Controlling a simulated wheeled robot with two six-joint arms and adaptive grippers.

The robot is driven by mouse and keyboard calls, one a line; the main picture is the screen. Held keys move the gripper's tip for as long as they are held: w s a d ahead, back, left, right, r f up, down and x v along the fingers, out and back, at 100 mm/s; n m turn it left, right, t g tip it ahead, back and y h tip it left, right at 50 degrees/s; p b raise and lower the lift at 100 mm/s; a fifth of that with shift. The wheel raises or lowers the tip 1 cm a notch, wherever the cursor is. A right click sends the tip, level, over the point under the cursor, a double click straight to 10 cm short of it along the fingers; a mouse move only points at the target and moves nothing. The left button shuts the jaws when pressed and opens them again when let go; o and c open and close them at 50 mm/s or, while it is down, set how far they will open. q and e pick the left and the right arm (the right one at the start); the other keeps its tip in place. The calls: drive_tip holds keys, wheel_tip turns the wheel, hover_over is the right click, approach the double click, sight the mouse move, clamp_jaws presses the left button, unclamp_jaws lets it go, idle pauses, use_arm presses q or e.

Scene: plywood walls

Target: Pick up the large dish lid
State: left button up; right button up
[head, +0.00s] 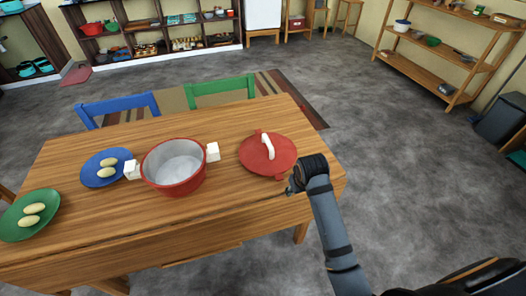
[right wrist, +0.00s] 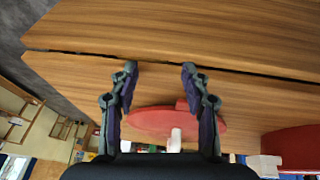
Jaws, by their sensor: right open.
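The large dish lid (head: 282,158) is a flat red disc with a white handle (head: 267,145) on top. It lies on the wooden table near its right end, right of the pot. My right gripper (head: 293,186) is at the lid's near right side, close to its rim; whether they touch I cannot tell. In the right wrist view my right gripper (right wrist: 159,68) is open and empty. The lid (right wrist: 150,121) shows there between and behind the fingers, with its handle (right wrist: 175,140) partly hidden by the gripper body. My left gripper is out of view.
The table (head: 110,232) also bears a red pot (head: 173,190) with white handles, a blue plate (head: 94,179) and a green plate (head: 15,231), each with pale oval items. Blue and green chairs stand behind it. Shelves line the far wall and right side.

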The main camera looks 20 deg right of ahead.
drive_tip(key=shift+n+t, duration=0.3)
drive_tip(key=shift+n, duration=0.1)
drive_tip(key=w+a+r, duration=0.1)
drive_tip(key=w+r, duration=0.1)
drive_tip(key=w, duration=0.1)
drive_tip(key=w+a+r, duration=0.1)
drive_tip(key=w+r, duration=0.1)
drive_tip(key=w, duration=0.1)
drive_tip(key=w+r, duration=0.3)
drive_tip(key=w, duration=0.1)
drive_tip(key=shift+w+a+r, duration=0.1)
drive_tip(key=shift+a, duration=0.3)
approach(268, 141)
drive_tip(key=shift+w+d+f+n, duration=0.15)
drive_tip(key=shift+f+n, duration=0.15)
drive_tip(key=x, duration=1)
drive_tip(key=shift+w+f, duration=0.2)
drive_tip(key=shift+f, duration=0.05)
clamp_jaws()
drive_tip(key=shift+r, duration=0.1)
